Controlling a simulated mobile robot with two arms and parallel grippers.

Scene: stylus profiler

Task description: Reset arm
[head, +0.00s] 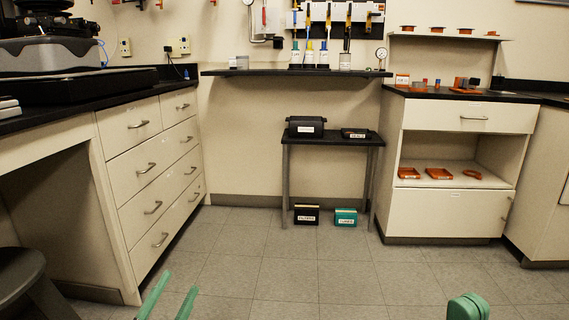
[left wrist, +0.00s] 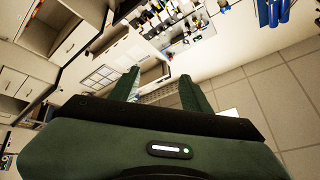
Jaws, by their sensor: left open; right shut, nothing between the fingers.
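My left gripper (head: 168,296) shows at the bottom of the head view as two green fingers set apart, open and empty, above the floor. In the left wrist view its two dark green fingers (left wrist: 160,92) stand apart with nothing between them. My right gripper (head: 468,307) shows at the bottom right of the head view as a rounded green tip, shut and empty. Neither gripper touches anything that I can see. Most of both arms is out of the head view.
A drawer cabinet (head: 152,165) stands at the left, with a dark stool (head: 24,285) at bottom left. A small black table (head: 333,139) stands against the back wall, with boxes on and below it. A shelved cabinet (head: 455,210) is at the right. The tiled floor (head: 290,270) between is clear.

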